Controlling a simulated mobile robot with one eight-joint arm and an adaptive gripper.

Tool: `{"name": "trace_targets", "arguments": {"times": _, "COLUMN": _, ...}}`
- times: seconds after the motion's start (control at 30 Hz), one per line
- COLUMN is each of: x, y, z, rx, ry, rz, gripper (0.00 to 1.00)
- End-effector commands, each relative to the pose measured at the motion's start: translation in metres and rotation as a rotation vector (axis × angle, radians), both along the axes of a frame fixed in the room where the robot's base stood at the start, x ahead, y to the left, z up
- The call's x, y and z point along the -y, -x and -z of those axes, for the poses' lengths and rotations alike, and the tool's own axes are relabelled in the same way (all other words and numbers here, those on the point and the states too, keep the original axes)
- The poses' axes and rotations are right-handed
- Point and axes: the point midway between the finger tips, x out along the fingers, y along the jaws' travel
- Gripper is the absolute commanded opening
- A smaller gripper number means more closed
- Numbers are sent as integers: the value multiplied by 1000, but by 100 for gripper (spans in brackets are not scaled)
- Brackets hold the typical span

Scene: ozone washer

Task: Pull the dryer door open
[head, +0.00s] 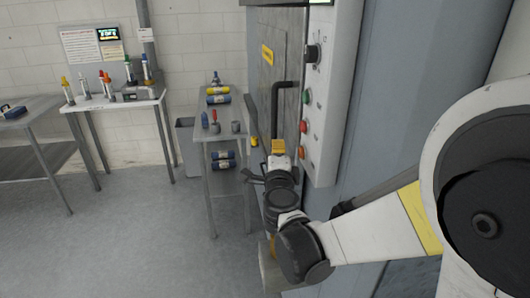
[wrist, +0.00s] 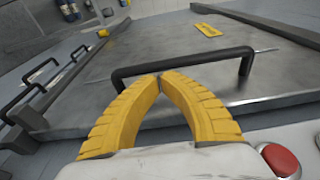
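The dryer door (head: 285,50) is a grey metal panel with a yellow label, left of the control panel in the head view. The door also fills the upper part of the wrist view (wrist: 220,80). Its black bar handle (head: 274,105) stands upright in the head view and crosses the wrist view (wrist: 200,64). My gripper (head: 278,147) is at the handle's lower end. In the wrist view its yellow fingers (wrist: 160,78) meet at the tips, right at the bar. I cannot tell whether the tips touch the bar. No part of the handle shows between the fingers.
The control panel (head: 328,95) with coloured buttons is just right of the handle; a red button (wrist: 279,159) shows close to my gripper. A metal cart (head: 222,145) with bottles stands left of the door. A bench (head: 115,100) stands farther back. The floor (head: 140,235) at left is clear.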

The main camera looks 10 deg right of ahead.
Motion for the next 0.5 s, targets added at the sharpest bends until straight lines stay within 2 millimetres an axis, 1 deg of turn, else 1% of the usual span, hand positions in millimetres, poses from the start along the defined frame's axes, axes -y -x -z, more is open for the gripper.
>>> {"name": "trace_targets", "arguments": {"times": 0.03, "x": 3, "y": -9, "z": 2, "rx": 0, "ry": 0, "rz": 2, "gripper": 0}}
{"name": "trace_targets", "arguments": {"times": 0.1, "x": 5, "y": -18, "z": 2, "rx": 0, "ry": 0, "rz": 2, "gripper": 0}}
{"name": "trace_targets", "arguments": {"times": 0.2, "x": 6, "y": -28, "z": 1, "rx": 0, "ry": 0, "rz": 0, "gripper": 0}}
{"name": "trace_targets", "arguments": {"times": 0.33, "x": 7, "y": -34, "z": 0, "rx": 0, "ry": 0, "rz": 0, "gripper": 0}}
{"name": "trace_targets", "arguments": {"times": 0.5, "x": 7, "y": -35, "z": 0, "rx": 0, "ry": 0, "rz": 0, "gripper": 0}}
